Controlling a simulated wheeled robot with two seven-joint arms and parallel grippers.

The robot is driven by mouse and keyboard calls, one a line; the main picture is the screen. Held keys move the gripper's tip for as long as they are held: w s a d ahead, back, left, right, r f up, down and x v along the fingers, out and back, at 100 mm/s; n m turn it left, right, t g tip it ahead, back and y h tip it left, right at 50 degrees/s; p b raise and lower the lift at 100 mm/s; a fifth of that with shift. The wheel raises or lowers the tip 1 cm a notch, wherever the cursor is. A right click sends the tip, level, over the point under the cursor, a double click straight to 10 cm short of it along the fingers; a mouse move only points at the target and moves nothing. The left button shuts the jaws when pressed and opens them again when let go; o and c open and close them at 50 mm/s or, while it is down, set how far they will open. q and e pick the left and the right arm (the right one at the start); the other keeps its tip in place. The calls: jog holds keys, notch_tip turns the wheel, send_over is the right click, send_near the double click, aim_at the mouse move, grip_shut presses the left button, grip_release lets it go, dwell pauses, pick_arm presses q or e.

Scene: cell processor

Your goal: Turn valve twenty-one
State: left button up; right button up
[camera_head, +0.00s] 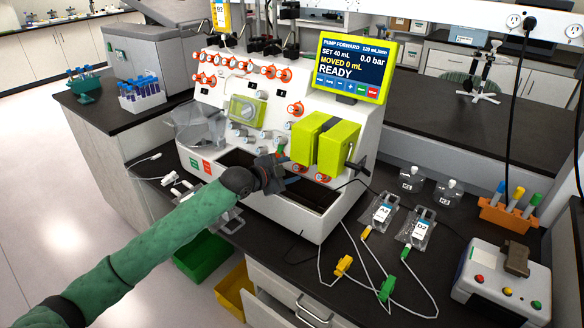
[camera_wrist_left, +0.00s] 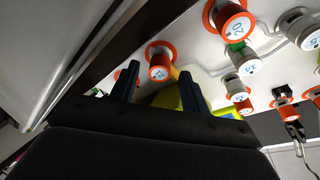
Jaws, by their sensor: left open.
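My left gripper (camera_head: 284,172) reaches in from the left in the head view, in front of the white processor (camera_head: 250,135), near its lower edge. In the left wrist view the left gripper's two dark fingers (camera_wrist_left: 158,88) are apart, with nothing held between them. A white round valve with an orange ring (camera_wrist_left: 160,68) lies just beyond and between the fingertips; its number is too small to read surely. A valve marked 20 (camera_wrist_left: 235,27) is up and right of it. In the head view an orange-ringed valve (camera_head: 322,177) shows below the yellow-green pump blocks. My right gripper is not seen.
The yellow-green pump blocks (camera_head: 325,143) stick out just right of my left gripper. The display (camera_head: 348,68) reads READY. Bags (camera_head: 420,229) and tubing lie on the black bench at right. A dark open recess (camera_head: 315,190) lies below the gripper.

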pick_arm(q)
jog(key=shift+w+d+f, duration=0.15)
jog(key=shift+w+d, duration=0.2)
jog(key=shift+d, duration=0.05)
jog(key=c, duration=1)
dwell(0.4)
jog(key=shift+f, duration=0.1)
jog(key=o, duration=1)
jog(key=shift+a, duration=0.1)
